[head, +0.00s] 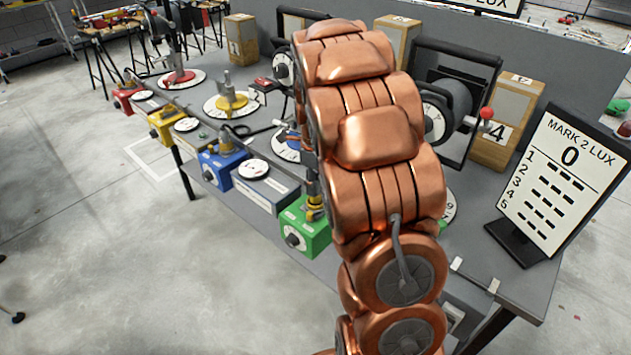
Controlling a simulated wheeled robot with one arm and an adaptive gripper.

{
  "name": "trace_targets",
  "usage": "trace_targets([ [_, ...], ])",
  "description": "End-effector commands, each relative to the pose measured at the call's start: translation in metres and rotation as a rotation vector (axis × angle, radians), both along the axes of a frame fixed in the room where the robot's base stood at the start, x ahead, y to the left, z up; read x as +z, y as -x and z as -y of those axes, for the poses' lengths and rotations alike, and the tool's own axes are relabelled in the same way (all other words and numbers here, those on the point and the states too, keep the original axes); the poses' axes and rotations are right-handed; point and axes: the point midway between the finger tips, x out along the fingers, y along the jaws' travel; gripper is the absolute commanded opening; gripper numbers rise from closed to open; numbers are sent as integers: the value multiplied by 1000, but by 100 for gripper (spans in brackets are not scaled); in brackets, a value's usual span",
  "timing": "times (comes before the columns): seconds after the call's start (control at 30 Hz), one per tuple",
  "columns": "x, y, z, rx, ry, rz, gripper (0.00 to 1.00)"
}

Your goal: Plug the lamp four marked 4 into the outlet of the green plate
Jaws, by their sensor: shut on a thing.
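A green block (305,232) with a dark knob sits at the table's front edge. A yellow and dark upright part (314,205) is on top of it, partly covered by my copper arm. A white numbered dial (450,208) shows only as a sliver right of my arm. My gripper is hidden behind the arm, and so is whatever it holds.
A blue block (222,168), a yellow block (167,128) and a red block (127,97) line the front edge. Numbered dials lie behind them. A score sign (562,175) reading 0 stands at the right. Open floor (120,270) lies at the front left.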

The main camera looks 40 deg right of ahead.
Motion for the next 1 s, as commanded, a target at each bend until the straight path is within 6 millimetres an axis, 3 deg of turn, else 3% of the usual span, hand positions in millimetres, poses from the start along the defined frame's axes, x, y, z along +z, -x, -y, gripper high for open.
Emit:
trace_targets([
  [1.0, -15, 0, 0, 0, 0, 0, 0],
])
